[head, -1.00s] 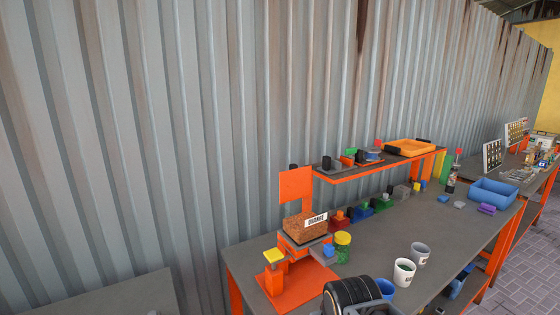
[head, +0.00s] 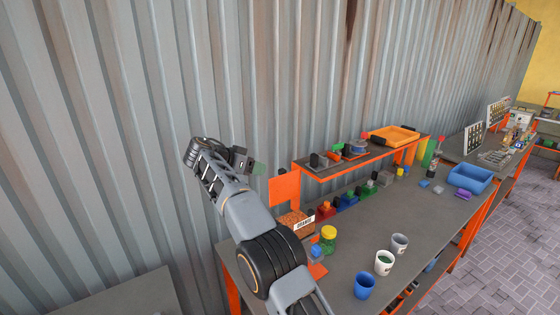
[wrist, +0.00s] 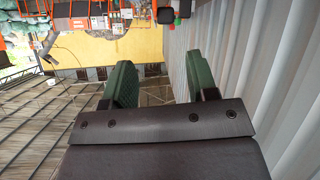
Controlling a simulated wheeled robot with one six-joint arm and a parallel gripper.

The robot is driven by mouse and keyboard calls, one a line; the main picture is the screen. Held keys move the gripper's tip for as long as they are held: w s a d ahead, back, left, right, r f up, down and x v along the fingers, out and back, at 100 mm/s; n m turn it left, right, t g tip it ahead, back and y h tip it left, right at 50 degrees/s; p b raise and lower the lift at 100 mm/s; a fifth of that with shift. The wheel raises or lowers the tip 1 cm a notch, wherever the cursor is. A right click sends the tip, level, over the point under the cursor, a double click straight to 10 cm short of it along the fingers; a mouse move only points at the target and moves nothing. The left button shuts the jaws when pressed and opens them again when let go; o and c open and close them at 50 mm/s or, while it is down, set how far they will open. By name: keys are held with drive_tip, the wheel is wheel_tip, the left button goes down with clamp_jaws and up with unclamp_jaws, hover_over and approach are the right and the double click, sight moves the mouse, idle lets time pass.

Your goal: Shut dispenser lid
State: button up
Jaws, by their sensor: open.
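The dispenser stands at the near left end of the workbench in the head view. Its brown speckled box (head: 290,221) carries a white label, and an orange panel (head: 284,188), apparently the lid, stands upright above it. My gripper (head: 257,167) is raised beside the panel, to its upper left in the picture, with the corrugated wall behind. In the wrist view my gripper (wrist: 150,88) has its two green fingers apart with nothing between them. My arm hides the dispenser's left side and most of its orange base.
A yellow-lidded green jar (head: 328,235) stands right of the dispenser. Cups, including a blue one (head: 364,286), stand near the bench's front edge. A raised shelf (head: 350,166) runs behind, holding an orange tray (head: 394,135). The corrugated wall (head: 120,110) is close behind.

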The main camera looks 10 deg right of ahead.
sight(282, 169)
drive_tip(key=w+d+f, duration=0.1)
drive_tip(key=d, duration=0.2)
drive_tip(key=w+d+f+m+h, duration=0.1)
drive_tip(key=w+d+f, duration=0.1)
drive_tip(key=d, duration=0.1)
drive_tip(key=w+d+f+m, duration=0.1)
drive_tip(key=w+d, duration=0.1)
drive_tip(key=d, duration=0.1)
drive_tip(key=shift+w+d+f, duration=0.1)
drive_tip(key=shift+d+f, duration=0.2)
drive_tip(key=shift+f, duration=0.1)
clamp_jaws()
idle(0.6)
